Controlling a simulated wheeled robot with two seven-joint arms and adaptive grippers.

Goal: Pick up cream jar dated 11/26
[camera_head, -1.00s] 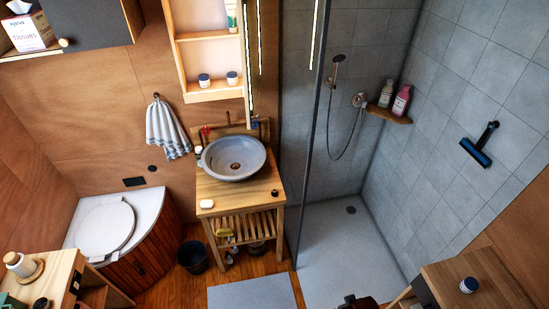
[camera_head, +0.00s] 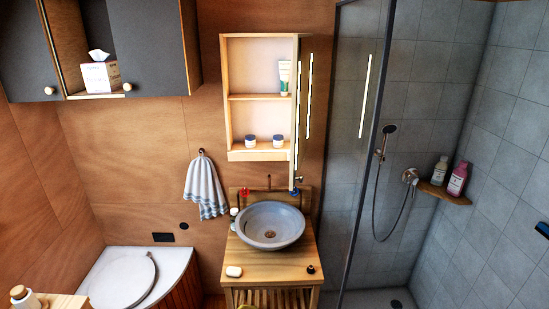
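Two small white jars with dark lids stand side by side on the bottom shelf of the open wall cabinet (camera_head: 238,84). The left jar (camera_head: 250,141) and the right jar (camera_head: 278,141) look alike. Any dates on them are too small to read. The cabinet's mirrored door stands swung open at its right side, seen nearly edge-on. Neither of my grippers is in view.
A glass shower panel is to the right. A striped towel (camera_head: 205,187) hangs left. A tube (camera_head: 284,78) stands on the upper shelf.

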